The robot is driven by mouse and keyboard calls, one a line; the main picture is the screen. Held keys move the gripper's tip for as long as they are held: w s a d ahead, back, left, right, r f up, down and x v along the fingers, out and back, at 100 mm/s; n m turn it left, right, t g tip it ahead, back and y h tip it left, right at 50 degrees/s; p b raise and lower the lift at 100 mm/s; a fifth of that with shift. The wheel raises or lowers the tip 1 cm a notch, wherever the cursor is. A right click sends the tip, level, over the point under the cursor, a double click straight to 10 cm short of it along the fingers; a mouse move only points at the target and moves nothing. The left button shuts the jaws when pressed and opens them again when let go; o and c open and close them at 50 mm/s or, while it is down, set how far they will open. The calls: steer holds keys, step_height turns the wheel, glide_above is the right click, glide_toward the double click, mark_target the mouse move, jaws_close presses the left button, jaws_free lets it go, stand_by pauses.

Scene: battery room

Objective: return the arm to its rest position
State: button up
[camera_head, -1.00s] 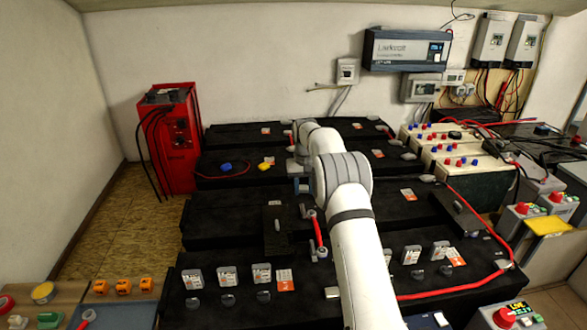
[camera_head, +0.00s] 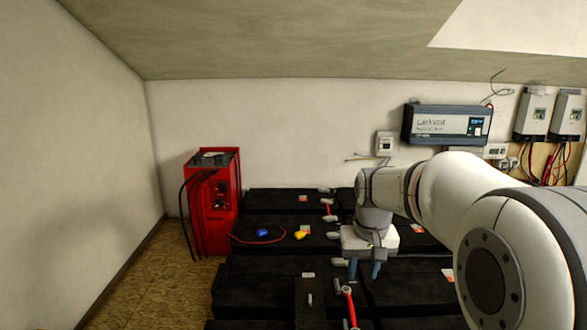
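My arm reaches in from the right edge of the head view, bent at the middle, with its end over the black battery rows. My gripper (camera_head: 365,270) points down above the rows, with two blue-grey fingers. A gap shows between the fingers, and nothing is seen held between them. The black batteries (camera_head: 255,272) lie in rows below, and my arm hides their right part.
A red charger unit (camera_head: 213,200) stands at the left by the wall. A blue clamp (camera_head: 262,232) and a yellow clamp (camera_head: 300,234) lie on a battery row. Wall boxes (camera_head: 448,124) hang behind.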

steer(key=s+f+t, duration=0.1)
steer(key=s+f, duration=0.2)
steer(key=s, duration=1.8)
steer(key=shift+p, duration=0.45)
